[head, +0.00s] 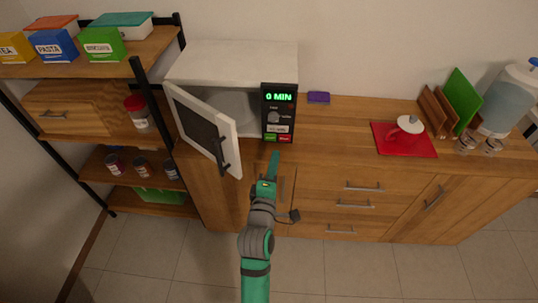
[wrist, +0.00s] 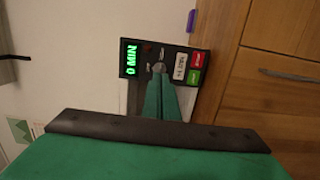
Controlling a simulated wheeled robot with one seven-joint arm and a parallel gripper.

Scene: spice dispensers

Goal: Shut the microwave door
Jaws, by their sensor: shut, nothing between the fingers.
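The white microwave (head: 235,62) stands on the left end of the wooden counter. Its door (head: 204,128) is hinged at the left and stands open, swung out toward me, with a dark handle (head: 225,155) on its free edge. The black control panel (head: 279,112) reads 0 MIN and also shows in the wrist view (wrist: 142,55). My gripper (head: 273,160) is in front of the counter, below the panel and to the right of the door, apart from the door. In the wrist view its green fingers (wrist: 161,92) are together and empty, pointing toward the panel.
A shelf (head: 150,50) with boxes and jars stands close on the left of the door. A red mat (head: 390,150) with a teapot (head: 409,127) lies on the counter to the right. A purple item (head: 318,97) lies right of the microwave. The counter between them is clear.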

